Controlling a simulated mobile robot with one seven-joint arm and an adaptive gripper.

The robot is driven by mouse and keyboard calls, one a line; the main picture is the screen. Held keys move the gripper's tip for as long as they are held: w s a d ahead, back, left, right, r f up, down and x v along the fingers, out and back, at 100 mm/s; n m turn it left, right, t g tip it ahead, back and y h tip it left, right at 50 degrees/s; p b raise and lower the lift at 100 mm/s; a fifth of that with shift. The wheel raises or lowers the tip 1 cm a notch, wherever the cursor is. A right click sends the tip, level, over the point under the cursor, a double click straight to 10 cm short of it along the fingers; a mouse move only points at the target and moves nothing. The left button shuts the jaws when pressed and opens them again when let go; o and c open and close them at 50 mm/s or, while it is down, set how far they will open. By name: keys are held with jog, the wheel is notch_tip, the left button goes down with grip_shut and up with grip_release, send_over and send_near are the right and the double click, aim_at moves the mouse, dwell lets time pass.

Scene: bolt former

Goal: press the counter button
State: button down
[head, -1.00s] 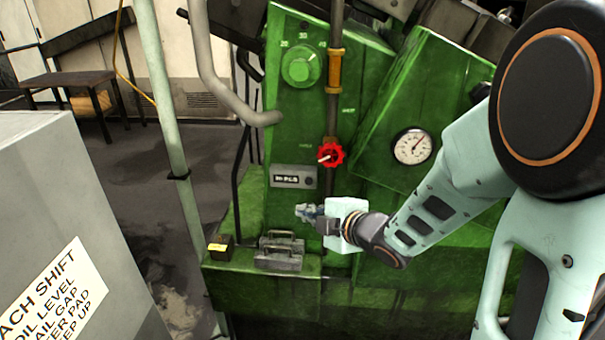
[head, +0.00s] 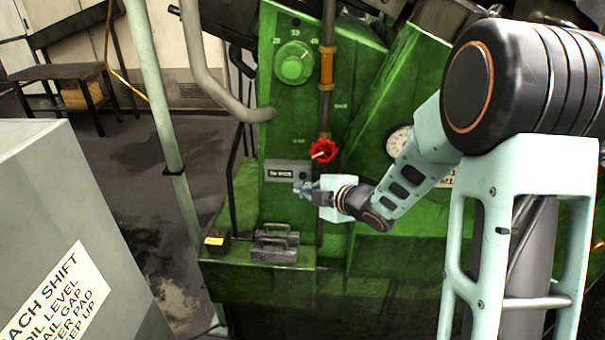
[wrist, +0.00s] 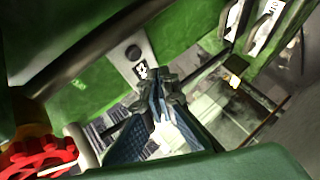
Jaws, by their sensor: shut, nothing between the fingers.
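The counter is a grey plate (head: 271,177) on the green machine front, with a dark number window on its left. In the wrist view the plate (wrist: 120,35) carries a dark round button (wrist: 133,52) beside the window (wrist: 141,71). My gripper (head: 299,187) is shut and empty, with its tips at the lower right edge of the plate in the head view. In the wrist view my gripper's closed fingertips (wrist: 159,80) sit just below the window and partly hide that end of the plate. I cannot tell whether they touch it.
A red handwheel (head: 323,150) stands just above and right of my gripper. A green dial knob (head: 294,63) and brown pipe (head: 327,68) are higher up. Grey handled blocks (head: 274,250) rest on the ledge below. A pale post (head: 163,110) stands left.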

aim_at(303, 176)
jog(key=shift+w, duration=0.95)
jog(key=shift+w, duration=0.1)
dwell(0.7)
jog(key=shift+w, duration=0.3)
